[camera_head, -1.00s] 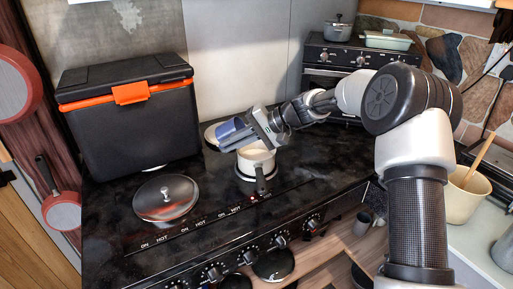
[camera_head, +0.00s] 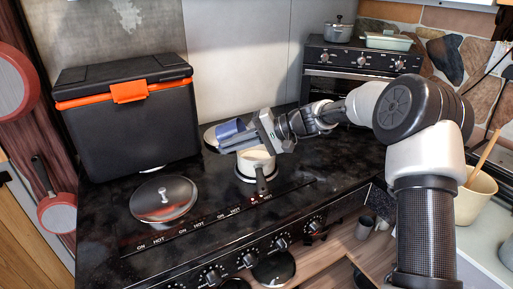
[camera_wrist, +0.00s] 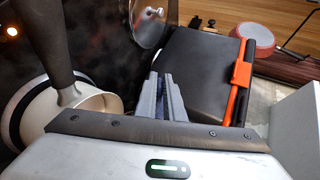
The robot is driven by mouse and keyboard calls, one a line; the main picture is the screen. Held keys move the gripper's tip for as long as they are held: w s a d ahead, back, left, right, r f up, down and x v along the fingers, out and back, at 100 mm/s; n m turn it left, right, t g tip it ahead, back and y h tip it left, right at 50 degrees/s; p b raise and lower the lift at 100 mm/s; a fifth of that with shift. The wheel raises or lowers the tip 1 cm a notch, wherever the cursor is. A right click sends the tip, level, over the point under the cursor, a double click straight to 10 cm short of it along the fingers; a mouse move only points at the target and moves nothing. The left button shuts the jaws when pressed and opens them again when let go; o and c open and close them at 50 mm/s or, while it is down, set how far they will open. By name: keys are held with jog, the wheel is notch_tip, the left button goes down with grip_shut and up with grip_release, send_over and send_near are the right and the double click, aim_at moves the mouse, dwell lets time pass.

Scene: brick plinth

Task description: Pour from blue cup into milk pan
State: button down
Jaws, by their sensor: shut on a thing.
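The blue cup (camera_head: 229,129) is held tilted just above and left of the milk pan in the head view. My gripper (camera_head: 240,140) is shut on it and partly hides it. The milk pan (camera_head: 256,166) is cream-coloured with a dark handle and stands on the hob, its handle towards the front. In the wrist view the milk pan (camera_wrist: 97,101) is at the left, and only a dark blue sliver of the cup (camera_wrist: 160,84) shows between the fingers of my gripper (camera_wrist: 163,85). The cup's contents are hidden.
A black cooler box (camera_head: 130,118) with an orange latch stands behind left on the hob. A round metal lid (camera_head: 163,198) covers the front-left burner. A small oven (camera_head: 360,62) with pots on top is at the back. The hob right of the pan is clear.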

jog(key=shift+d+r+y+b, duration=0.1)
jog(key=shift+d+y+b, duration=0.1)
jog(key=shift+y+b, duration=0.6)
jog(key=shift+d+r+y+b, duration=0.2)
jog(key=shift+d+y+b, duration=0.5)
jog(key=shift+d+b, duration=0.3)
jog(key=shift+s+d+r+t+y+b, duration=0.1)
jog(key=shift+d+y+b, duration=0.2)
jog(key=shift+y+b, duration=0.85)
jog(key=shift+w+d+r+t+y+b, duration=0.1)
jog(key=shift+d+y+b, duration=0.35)
jog(key=shift+b, duration=1.2)
jog(key=shift+s+d+r+t+y+b, duration=0.1)
jog(key=shift+d+y+b, duration=0.05)
jog(key=shift+y+b, duration=1.05)
jog(key=shift+r, duration=0.25)
jog(key=shift+d+r+y+b, duration=0.15)
jog(key=shift+r+y+b, duration=0.15)
jog(key=shift+r, duration=0.3)
jog(key=shift+d+r+y+b, duration=0.15)
jog(key=shift+r+y, duration=0.25)
jog(key=shift+r, duration=0.2)
jog(key=shift+d+r+y+b, duration=0.25)
jog(key=shift+r+y+b, duration=0.2)
jog(key=shift+r+y, duration=0.15)
